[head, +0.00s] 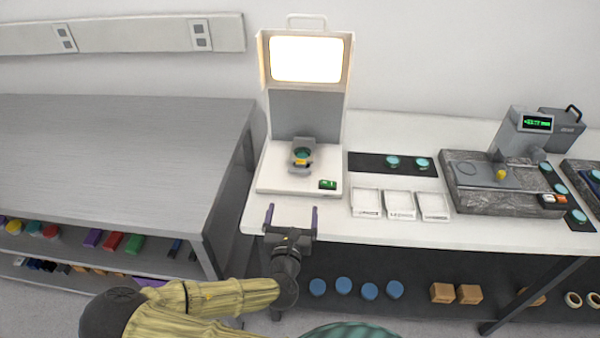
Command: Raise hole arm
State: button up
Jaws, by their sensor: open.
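The flatness interferometer (305,110) stands on the white bench, with a lit bright screen at its top.
White trays (400,204) and a dark mat (370,163) with teal discs lie to the right. A gauge on a granite plate (470,203) stands farther right. A grey shelf table (110,150) is at left.

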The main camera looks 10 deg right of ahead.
aim_at(300, 167)
jog(key=shift+w+d+f+b, duration=0.15)
jog(key=shift+w+b, duration=0.2)
jog(key=shift+b, duration=0.5)
jog(key=shift+w+d+f+b, duration=0.1)
jog(key=shift+w+b, duration=0.25)
jog(key=shift+b, duration=0.45)
jog(key=shift+w+d+b, duration=0.25)
jog(key=shift+w+b, duration=0.1)
jog(key=shift+b, duration=0.9)
jog(key=p+x, duration=0.1)
jog(key=x, duration=1.3)
jog(key=shift+w+d+r+p, duration=0.1)
jog(key=shift+w+r+p, duration=0.1)
jog(key=shift+w+p, duration=0.1)
jog(key=c, duration=1.3)
jog(key=shift+r, duration=0.1)
jog(key=shift+r+p, duration=0.1)
jog(key=shift+p, duration=0.25)
